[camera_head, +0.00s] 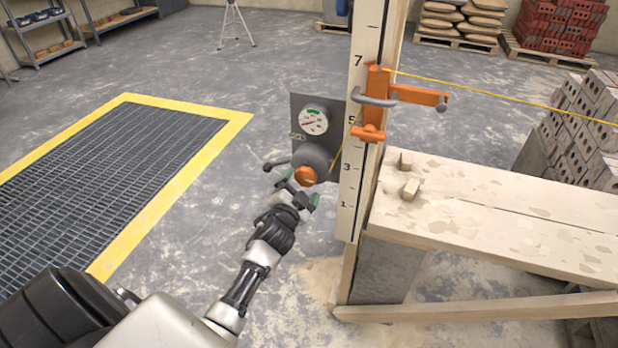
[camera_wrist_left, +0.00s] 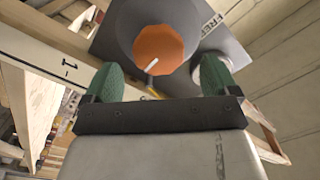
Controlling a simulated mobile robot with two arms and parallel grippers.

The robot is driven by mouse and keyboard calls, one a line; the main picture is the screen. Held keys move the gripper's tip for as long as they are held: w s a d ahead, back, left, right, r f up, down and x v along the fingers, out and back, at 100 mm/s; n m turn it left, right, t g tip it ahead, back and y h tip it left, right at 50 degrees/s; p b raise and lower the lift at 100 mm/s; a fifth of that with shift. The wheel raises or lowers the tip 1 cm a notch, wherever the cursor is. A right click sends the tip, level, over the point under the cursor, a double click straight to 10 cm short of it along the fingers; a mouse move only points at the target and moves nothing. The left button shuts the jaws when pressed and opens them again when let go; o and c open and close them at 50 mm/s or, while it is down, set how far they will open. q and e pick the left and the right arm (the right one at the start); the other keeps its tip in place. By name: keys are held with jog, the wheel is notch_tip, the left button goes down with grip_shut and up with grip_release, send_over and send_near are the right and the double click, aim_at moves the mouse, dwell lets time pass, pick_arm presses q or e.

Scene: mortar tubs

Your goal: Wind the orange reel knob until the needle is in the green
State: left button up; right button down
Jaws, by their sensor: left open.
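The orange reel knob (camera_head: 305,177) sits on the grey reel, on a dark plate beside the numbered post. It shows large in the left wrist view (camera_wrist_left: 158,49), with a white mark on its face. The round gauge (camera_head: 313,121) is above the reel; it has a green band at the top and a red needle, which appears to lie outside the green. My left gripper (camera_head: 298,197) is open, its green fingertips just short of the knob; in the left wrist view the fingers (camera_wrist_left: 158,80) stand apart below the knob, holding nothing. My right gripper is not in view.
The numbered post (camera_head: 353,165) stands right of the reel, with an orange bracket (camera_head: 377,105) and a taut yellow line (camera_head: 500,97). A crank-like handle (camera_head: 275,164) sticks out left of the reel. A plank bench (camera_head: 490,205) is at right. Floor at left is open around a grate (camera_head: 110,160).

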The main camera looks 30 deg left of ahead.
aim_at(305, 179)
pick_arm(q)
jog(key=shift+x, duration=2.4)
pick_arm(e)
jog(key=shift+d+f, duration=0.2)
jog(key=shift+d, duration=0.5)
pick_arm(q)
jog(key=shift+d, duration=0.1)
jog(key=c, duration=0.9)
jog(key=shift+c, duration=0.2)
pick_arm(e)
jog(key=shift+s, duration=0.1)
pick_arm(q)
jog(key=shift+m, duration=0.3)
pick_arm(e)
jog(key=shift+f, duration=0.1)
